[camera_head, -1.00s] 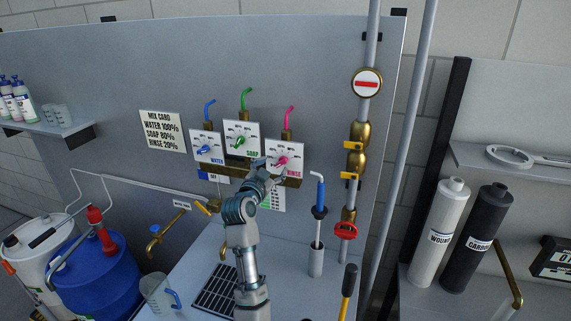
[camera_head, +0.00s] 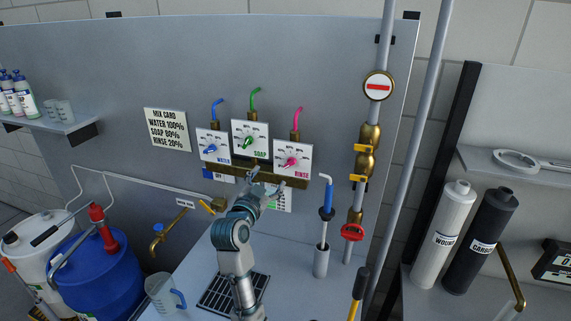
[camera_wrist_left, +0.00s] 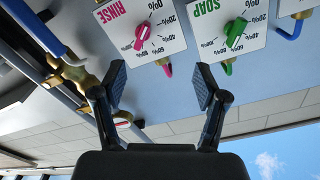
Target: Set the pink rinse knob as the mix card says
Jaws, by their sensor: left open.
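The mix card (camera_head: 167,130) on the grey panel reads water 100%, soap 80%, rinse 20%. The pink rinse knob (camera_head: 290,162) sits on its white dial plate, the rightmost of three, and shows fully in the head view. It also shows upside down in the left wrist view (camera_wrist_left: 142,35), lying slanted on the dial; I cannot tell its exact setting. My left gripper (camera_head: 267,182) is open and empty, below and left of the rinse knob and apart from it. Its two fingers (camera_wrist_left: 160,86) are spread wide in the wrist view. My right gripper is not in view.
The green soap knob (camera_head: 247,142) and blue water knob (camera_head: 210,149) are left of the rinse plate. A brass manifold (camera_head: 300,182) runs under the plates. A blue-handled lever (camera_head: 327,196) and a pipe with a red valve wheel (camera_head: 353,232) stand to the right.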

